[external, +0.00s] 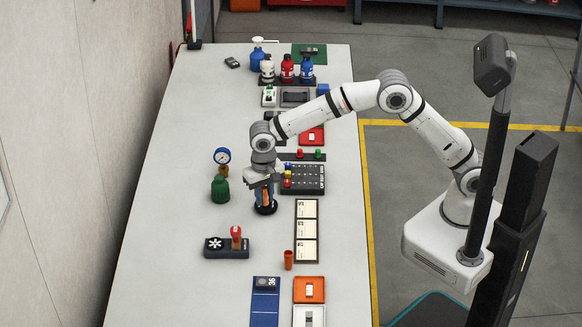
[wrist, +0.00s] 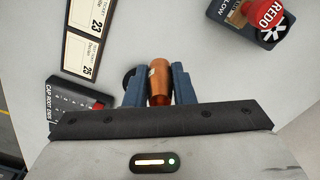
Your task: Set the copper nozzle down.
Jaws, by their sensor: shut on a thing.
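The copper nozzle (wrist: 159,84) is between the two blue-grey fingers of my gripper (wrist: 160,72) in the wrist view. My gripper is shut on it. In the external view the nozzle (external: 265,198) shows as a small copper strip between the fingers of my gripper (external: 265,194), which points down over the middle of the bench. A round black piece (external: 266,208) lies at the fingertips there. It shows partly behind the left finger in the wrist view (wrist: 129,79). I cannot tell whether the nozzle touches it or the bench.
A dark block with a red-topped piece (external: 227,247) is front left. A dark button panel (external: 308,180), a framed card rack (external: 306,230) and an orange-brown tube (external: 288,260) are near. The bench's left side is clear.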

